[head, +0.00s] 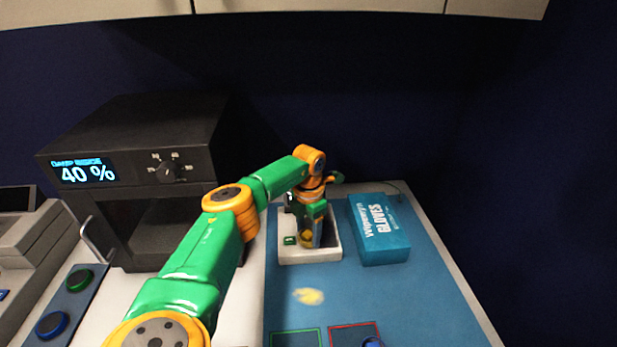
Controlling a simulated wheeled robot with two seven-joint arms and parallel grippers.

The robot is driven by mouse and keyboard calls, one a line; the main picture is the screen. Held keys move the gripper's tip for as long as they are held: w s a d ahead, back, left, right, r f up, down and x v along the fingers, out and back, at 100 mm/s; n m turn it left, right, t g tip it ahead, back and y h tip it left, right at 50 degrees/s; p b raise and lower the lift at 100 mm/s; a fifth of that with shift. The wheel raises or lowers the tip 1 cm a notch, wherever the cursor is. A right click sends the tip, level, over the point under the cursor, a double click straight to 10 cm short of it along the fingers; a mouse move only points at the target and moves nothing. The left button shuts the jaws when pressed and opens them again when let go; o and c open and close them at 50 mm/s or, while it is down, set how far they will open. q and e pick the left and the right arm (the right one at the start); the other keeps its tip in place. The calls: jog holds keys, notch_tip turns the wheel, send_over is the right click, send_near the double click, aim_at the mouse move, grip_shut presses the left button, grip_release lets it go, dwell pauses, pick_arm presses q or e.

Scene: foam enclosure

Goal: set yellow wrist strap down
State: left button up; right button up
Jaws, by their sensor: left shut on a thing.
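My left gripper (309,242) reaches down over the white-rimmed tray (325,256) on the blue mat. It is shut on a small yellow thing (306,238), which looks like the yellow wrist strap. The fingers hide much of it, and I cannot tell whether it touches the tray floor. My right gripper is not in view.
A pale yellow blurred patch (309,296) is on the blue mat (420,300). Green (296,332) and red (353,325) outlines lie at the front. A black oven-like unit (140,170) stands left.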

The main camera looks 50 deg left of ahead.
aim_at(309, 234)
pick_arm(q)
jog(key=shift+f, duration=0.25)
jog(key=o, duration=1.3)
jog(key=shift+r, duration=0.1)
jog(key=shift+w+r, duration=0.1)
jog(key=shift+r, duration=0.2)
notch_tip(309, 234, up, 12)
jog(key=shift+f+b, duration=0.1)
jog(key=shift+b, duration=0.85)
